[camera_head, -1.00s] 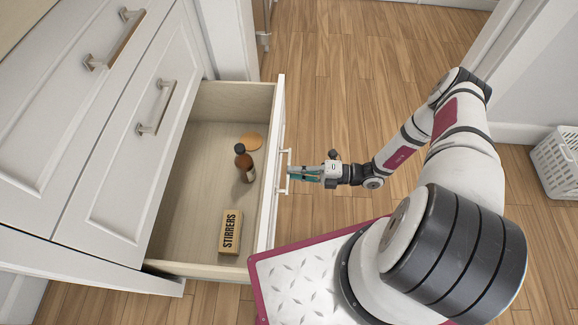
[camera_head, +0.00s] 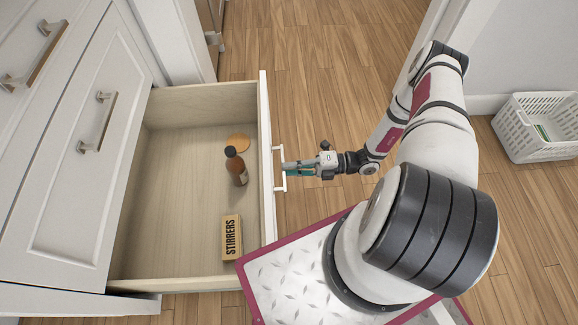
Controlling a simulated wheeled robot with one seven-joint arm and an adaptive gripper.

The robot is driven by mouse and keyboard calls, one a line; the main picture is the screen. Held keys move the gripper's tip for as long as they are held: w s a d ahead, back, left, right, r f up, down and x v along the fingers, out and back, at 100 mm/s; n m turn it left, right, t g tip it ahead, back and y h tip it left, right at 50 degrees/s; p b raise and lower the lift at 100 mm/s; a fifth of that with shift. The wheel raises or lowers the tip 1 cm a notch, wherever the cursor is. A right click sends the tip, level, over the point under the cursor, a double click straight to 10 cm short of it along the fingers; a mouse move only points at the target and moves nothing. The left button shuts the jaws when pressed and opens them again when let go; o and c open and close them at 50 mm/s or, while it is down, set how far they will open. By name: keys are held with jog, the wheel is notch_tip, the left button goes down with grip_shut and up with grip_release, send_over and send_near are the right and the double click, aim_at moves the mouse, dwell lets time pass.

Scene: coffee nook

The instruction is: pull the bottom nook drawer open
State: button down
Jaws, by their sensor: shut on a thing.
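The bottom nook drawer (camera_head: 264,150) stands pulled well out from the white cabinet, its pale wooden inside in view. Its bar handle (camera_head: 279,168) is on the front face, to the right in the view. My gripper (camera_head: 287,168) is at the handle, with its teal fingers shut on the bar. Inside the drawer are a brown bottle with a dark cap (camera_head: 237,168), a box marked STIRRERS (camera_head: 232,238) and a round tan disc (camera_head: 238,141).
Two more drawer fronts with handles, an upper one (camera_head: 30,60) and a middle one (camera_head: 75,170), are shut. A white basket (camera_head: 535,130) stands on the wooden floor at the right by the wall. Floor (camera_head: 330,60) is clear beyond the drawer.

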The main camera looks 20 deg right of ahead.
jog(key=shift+w+d, duration=0.1)
jog(key=c, duration=1.7)
grip_release()
jog(key=v, duration=1.2)
